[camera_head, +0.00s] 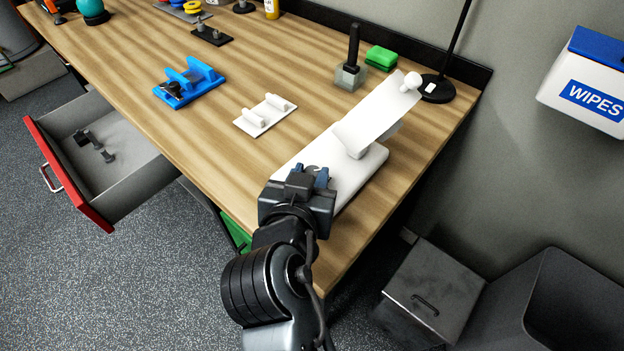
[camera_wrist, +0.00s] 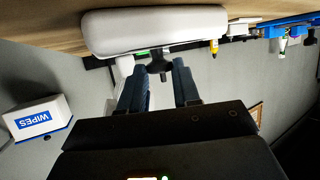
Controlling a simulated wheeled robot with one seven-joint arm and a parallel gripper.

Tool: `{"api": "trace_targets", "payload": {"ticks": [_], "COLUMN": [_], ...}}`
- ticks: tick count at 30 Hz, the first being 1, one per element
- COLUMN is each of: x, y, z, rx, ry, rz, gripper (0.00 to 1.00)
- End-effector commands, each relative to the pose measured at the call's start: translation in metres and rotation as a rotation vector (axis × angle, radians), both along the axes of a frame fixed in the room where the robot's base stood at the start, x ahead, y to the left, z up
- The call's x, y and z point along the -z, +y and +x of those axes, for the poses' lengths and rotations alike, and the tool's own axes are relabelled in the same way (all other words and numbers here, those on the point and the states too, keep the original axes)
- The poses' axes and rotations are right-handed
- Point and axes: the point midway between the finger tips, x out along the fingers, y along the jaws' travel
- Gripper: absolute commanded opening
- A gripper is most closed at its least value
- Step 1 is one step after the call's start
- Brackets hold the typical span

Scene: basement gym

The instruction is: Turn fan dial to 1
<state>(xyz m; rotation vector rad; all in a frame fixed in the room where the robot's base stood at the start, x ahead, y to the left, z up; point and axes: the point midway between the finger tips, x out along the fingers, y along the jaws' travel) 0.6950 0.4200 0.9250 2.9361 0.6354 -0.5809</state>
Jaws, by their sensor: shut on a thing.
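The white fan (camera_head: 360,178) stands near the right end of the wooden table, with its long rounded base toward me. In the wrist view, the base (camera_wrist: 150,32) appears upside down. The dial's numbers and pointer are not readable.
A white two-post stand (camera_head: 265,122), a blue holder (camera_head: 182,92), a green sponge (camera_head: 381,57) and a black-handled tool (camera_head: 353,45) are on the table (camera_head: 215,142). A drawer with a red front (camera_head: 62,172) hangs open at left. Bins (camera_head: 425,283) stand at lower right.

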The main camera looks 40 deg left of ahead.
Motion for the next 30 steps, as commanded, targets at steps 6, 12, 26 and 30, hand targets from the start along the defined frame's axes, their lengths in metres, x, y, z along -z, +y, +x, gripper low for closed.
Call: {"api": "trace_targets", "payload": {"ticks": [6, 12, 26, 30], "x": [0.0018, 0.0015, 0.0016, 0.0012], "y": [0.0024, 0.0022, 0.0019, 0.0021], "z": [-0.0007, -0.0007, -0.0009, -0.0008], "rx": [0.079, 0.109, 0.113, 0.112], "ry": [0.0, 0.003, 0.004, 0.003], "rz": [0.0, -0.002, -0.003, -0.002], "gripper": [0.01, 0.01, 0.38, 0.52]}}
